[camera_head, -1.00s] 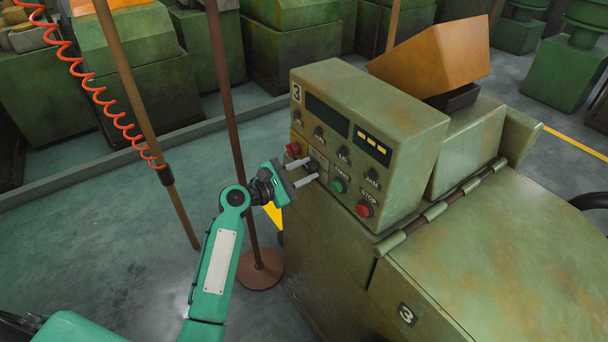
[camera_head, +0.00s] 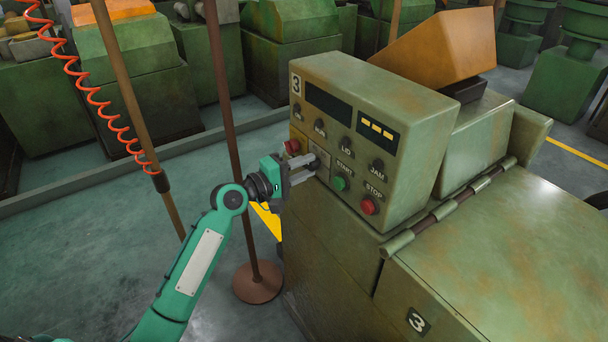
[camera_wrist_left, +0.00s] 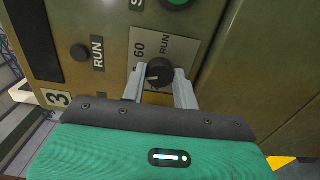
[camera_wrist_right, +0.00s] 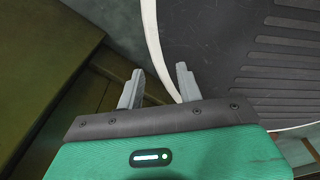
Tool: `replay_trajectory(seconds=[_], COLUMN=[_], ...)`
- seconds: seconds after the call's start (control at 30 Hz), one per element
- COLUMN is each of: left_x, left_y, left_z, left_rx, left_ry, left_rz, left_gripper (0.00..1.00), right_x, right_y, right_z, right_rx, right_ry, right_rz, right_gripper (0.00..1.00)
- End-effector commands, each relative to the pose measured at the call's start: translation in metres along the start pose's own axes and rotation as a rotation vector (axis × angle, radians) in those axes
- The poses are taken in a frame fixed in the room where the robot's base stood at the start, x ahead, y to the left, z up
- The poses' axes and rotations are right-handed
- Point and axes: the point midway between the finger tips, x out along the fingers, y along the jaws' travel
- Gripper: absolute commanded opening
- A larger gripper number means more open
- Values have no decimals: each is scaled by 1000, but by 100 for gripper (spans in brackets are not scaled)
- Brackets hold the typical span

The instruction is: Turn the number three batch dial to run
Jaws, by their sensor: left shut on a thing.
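The batch dial is a round black knob (camera_wrist_left: 159,73) on a pale plate marked 60 and RUN (camera_wrist_left: 150,45). It is on the front of the green control box (camera_head: 400,100) numbered 3. My left gripper (camera_head: 314,167) reaches the panel from the left. In the left wrist view its fingers (camera_wrist_left: 159,88) are shut on the dial, one on each side. A pale mark shows on the knob, but its exact setting is hard to read. My right gripper (camera_wrist_right: 158,80) is open and empty, away from the panel.
A red button (camera_head: 292,147) is left of the dial; green START (camera_head: 340,183) and red STOP (camera_head: 369,205) buttons are right of it. Lamps labelled RUN, LID and JAM sit above. A brown pole (camera_head: 236,150) stands behind my left arm. A dark ribbed surface (camera_wrist_right: 250,60) is near my right gripper.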

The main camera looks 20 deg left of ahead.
Motion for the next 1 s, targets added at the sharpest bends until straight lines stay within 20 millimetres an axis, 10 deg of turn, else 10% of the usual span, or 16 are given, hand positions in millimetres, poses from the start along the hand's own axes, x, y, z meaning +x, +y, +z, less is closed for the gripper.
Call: replay_trajectory(seconds=[1.0], left_x=[0], left_y=[-6], left_z=[0], left_rx=[966], left_ry=[-4], left_rz=[-5], left_gripper=[7], right_x=[24], right_y=[6], right_z=[-95], right_rx=[13], right_ry=[74], right_rz=[7], right_gripper=[36])
